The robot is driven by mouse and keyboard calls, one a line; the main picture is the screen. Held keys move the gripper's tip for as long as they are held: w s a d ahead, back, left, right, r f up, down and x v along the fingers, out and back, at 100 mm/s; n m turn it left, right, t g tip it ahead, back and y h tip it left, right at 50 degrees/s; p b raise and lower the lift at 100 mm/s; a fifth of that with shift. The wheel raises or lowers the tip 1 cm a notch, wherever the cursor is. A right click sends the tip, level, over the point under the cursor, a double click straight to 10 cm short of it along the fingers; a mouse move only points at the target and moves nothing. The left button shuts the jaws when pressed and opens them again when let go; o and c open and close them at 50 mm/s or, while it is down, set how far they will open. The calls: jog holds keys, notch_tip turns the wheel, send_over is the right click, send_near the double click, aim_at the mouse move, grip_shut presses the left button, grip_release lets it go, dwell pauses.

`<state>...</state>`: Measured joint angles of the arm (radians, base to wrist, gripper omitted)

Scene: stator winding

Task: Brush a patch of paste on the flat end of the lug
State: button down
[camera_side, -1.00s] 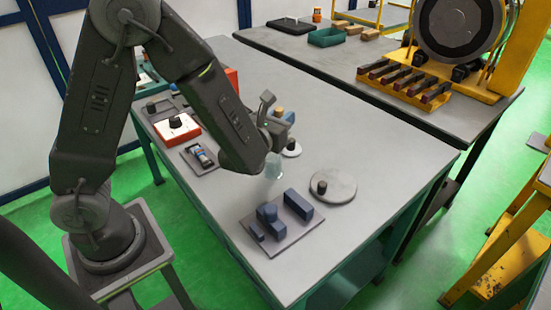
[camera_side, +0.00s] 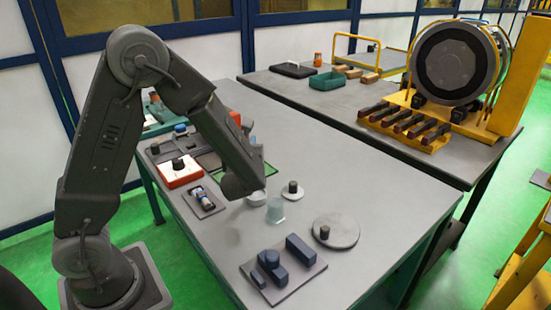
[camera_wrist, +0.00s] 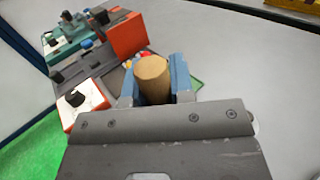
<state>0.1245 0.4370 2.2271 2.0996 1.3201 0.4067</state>
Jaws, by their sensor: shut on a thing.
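In the wrist view my gripper (camera_wrist: 152,92) has blue fingers shut on a tan, round-ended wooden handle (camera_wrist: 152,72), seen nearly end-on. Its far end is hidden, so I cannot see any bristles or paste on it. In the side view my wrist hides most of the gripper and the held handle. A pale translucent jar (camera_side: 275,211) stands on the table just right of my wrist. A dark plate with blue blocks (camera_side: 292,290) lies near the front edge. I cannot make out the lug or its flat end in either view.
A red-and-white box (camera_side: 181,173) and a tray (camera_side: 203,203) stand left.

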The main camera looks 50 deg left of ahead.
jog(key=s+a+f+n+g+y, duration=0.1)
jog(key=s+a+n+g+y, duration=0.2)
jog(key=s+a+n+g, duration=1.15)
jog(key=w+d+f+m+g, duration=0.2)
jog(key=d+f+m, duration=0.1)
jog(key=f, duration=0.1)
jog(key=shift+d+f, duration=0.15)
jog(key=shift+f, duration=0.25)
jog(key=shift+f, duration=0.65)
dwell(0.5)
jog(key=shift+w, duration=0.1)
jog(key=shift+s, duration=0.3)
dwell(0.4)
jog(key=shift+w, duration=0.3)
jog(key=shift+s, duration=0.35)
jog(key=shift+w, duration=0.35)
